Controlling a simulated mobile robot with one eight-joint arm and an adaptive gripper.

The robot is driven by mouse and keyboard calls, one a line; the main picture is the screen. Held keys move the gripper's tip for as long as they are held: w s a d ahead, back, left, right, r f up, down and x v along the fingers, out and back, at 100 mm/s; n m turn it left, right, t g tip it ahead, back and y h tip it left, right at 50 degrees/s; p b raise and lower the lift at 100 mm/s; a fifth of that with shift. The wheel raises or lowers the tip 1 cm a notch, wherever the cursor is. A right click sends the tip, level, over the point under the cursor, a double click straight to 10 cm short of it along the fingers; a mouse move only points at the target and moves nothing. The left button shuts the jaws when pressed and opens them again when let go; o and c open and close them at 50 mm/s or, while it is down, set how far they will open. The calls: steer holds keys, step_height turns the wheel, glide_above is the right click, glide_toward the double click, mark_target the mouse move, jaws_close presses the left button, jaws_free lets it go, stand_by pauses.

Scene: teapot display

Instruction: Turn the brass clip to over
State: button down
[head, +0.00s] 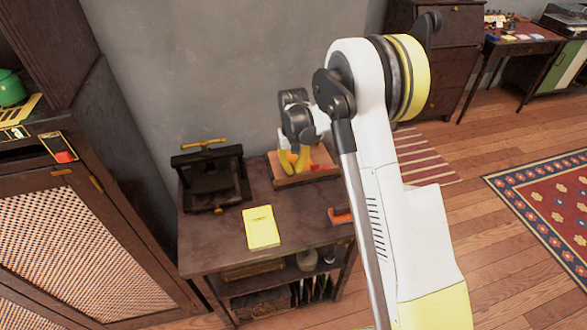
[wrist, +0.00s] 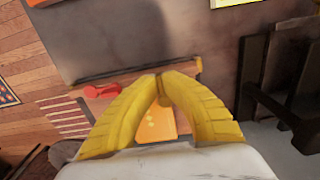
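My gripper (wrist: 160,84) has two yellow ribbed fingers whose tips meet in the wrist view, close to the wooden edge strip (wrist: 125,75) of a board. In the head view my gripper (head: 292,162) is over the same board (head: 287,182) at the back of the small dark table. An orange sheet (wrist: 157,125) shows between the fingers, and a red piece (wrist: 103,90) sits beside them on the board. I cannot make out the brass clip for certain; the fingertips may hide it. A small tan end (wrist: 197,65) of the strip shows right of the fingertips.
A black press (head: 208,180) with a brass handle stands left of the board. A yellow pad (head: 262,228) lies at the table's front, and a red-orange item (head: 340,216) at its right edge. A tall cabinet (head: 75,225) stands left. The wall is close behind.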

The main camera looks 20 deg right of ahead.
mark_target(293, 169)
steer(key=c, duration=1.6)
jaws_free()
step_height(293, 169, up, 12)
